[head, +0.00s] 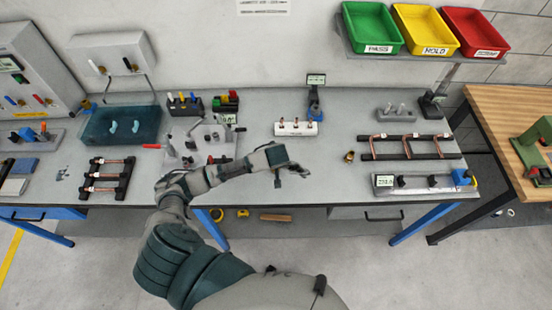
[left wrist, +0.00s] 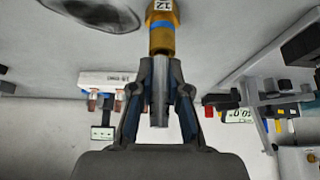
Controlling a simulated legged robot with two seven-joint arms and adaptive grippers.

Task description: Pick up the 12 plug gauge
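The 12 plug gauge (left wrist: 162,28) shows at the top middle of the left wrist view, with a brass body, a white "12" label, a blue band and a grey steel pin. My left gripper (left wrist: 161,62) is closed in around it; the fingertips lie against both sides near where brass meets steel, and the pin runs back between the fingers. In the head view my left gripper (head: 292,172) is over the front middle of the bench, and I cannot make out the gauge there. My right gripper is not in view.
A white block with copper pieces (head: 296,128) stands behind the gripper. A small brass part (head: 349,157) and a black rack with copper tube (head: 410,147) are to the right. A grey fixture (head: 200,145) stands left. Bare bench lies around the gripper.

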